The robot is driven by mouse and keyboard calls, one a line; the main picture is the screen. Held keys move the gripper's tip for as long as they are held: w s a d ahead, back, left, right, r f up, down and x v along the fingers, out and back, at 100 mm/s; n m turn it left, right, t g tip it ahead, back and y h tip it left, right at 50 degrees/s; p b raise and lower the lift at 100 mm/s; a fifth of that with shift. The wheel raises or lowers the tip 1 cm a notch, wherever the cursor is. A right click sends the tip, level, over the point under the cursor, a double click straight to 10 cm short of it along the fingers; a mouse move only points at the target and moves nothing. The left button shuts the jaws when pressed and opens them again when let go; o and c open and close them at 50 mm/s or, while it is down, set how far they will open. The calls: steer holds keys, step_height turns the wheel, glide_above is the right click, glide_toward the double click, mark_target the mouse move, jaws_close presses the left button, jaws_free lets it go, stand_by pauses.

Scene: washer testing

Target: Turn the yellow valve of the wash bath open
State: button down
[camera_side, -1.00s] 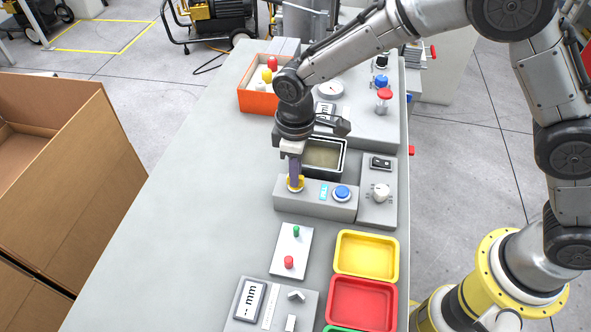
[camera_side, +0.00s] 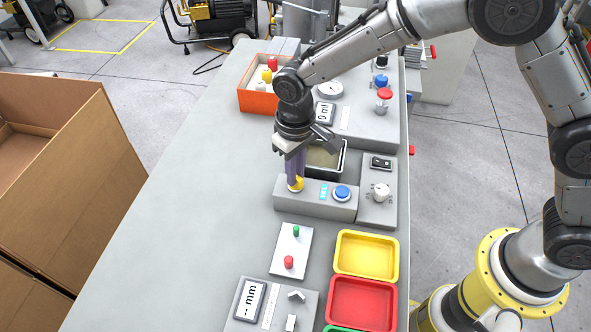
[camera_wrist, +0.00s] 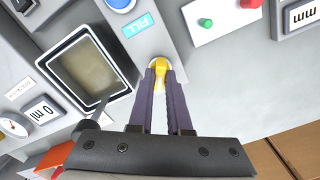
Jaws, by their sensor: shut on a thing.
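The yellow valve (camera_side: 297,184) sits at the left end of the grey wash bath front block. It also shows in the wrist view (camera_wrist: 159,65), between my fingertips. My gripper (camera_side: 294,183) points down onto the valve from above, its purple fingers shut on it. In the wrist view my gripper (camera_wrist: 160,72) covers part of the valve, so its handle angle is hard to tell. The wash bath (camera_side: 341,160) is a dark-rimmed square basin with murky liquid, right behind the block. A blue button (camera_side: 342,193) and a cyan label are on the block, right of the valve.
A grey unit with a white knob (camera_side: 381,191) stands right of the block. A plate with green and red buttons (camera_side: 291,250) lies in front. Yellow (camera_side: 341,268) and red (camera_side: 335,303) trays are at front right. The table's left side is clear.

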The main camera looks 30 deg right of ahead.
steer(key=m, duration=0.5)
steer(key=shift+r+m, duration=0.1)
steer(key=shift+m, duration=0.2)
steer(key=m, duration=0.5)
steer(key=shift+m, duration=0.4)
steer(key=c, duration=0.9)
jaws_free()
steer(key=shift+o, duration=0.2)
step_height(320, 180, up, 14)
